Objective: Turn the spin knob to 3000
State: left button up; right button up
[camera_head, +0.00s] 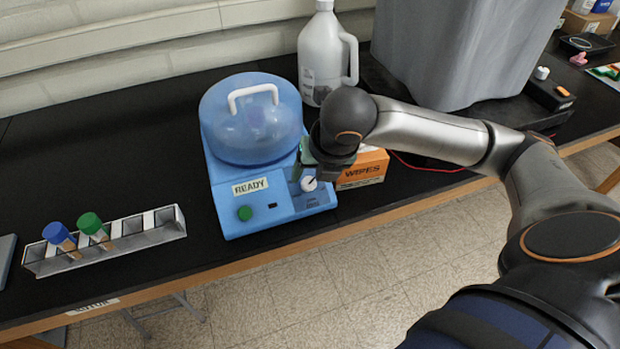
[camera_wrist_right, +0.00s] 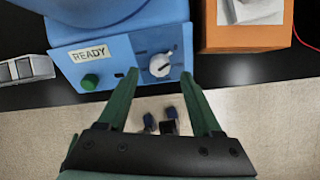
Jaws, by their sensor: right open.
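The blue centrifuge (camera_head: 221,203) stands on the black bench with its domed lid (camera_head: 252,125) down and a READY label on its front. Its white spin knob (camera_head: 309,183) is at the right of the front panel. It also shows in the right wrist view (camera_wrist_right: 160,65), where its scale marks are too small to read. My right gripper (camera_head: 309,170) is over the knob; its green fingers stand open, one on each side of the knob in the right wrist view (camera_wrist_right: 158,76). I cannot tell whether they touch it. My left gripper is out of view.
A green button (camera_head: 244,213) is on the panel's left. An orange wipes box (camera_head: 364,169) stands close to the right of the centrifuge. A white jug (camera_head: 320,60) is behind. A tube rack (camera_head: 150,235) with blue-capped and green-capped tubes is at the left.

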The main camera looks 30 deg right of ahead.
aim_at(310, 182)
jog(key=shift+x, duration=1.9)
grip_shut()
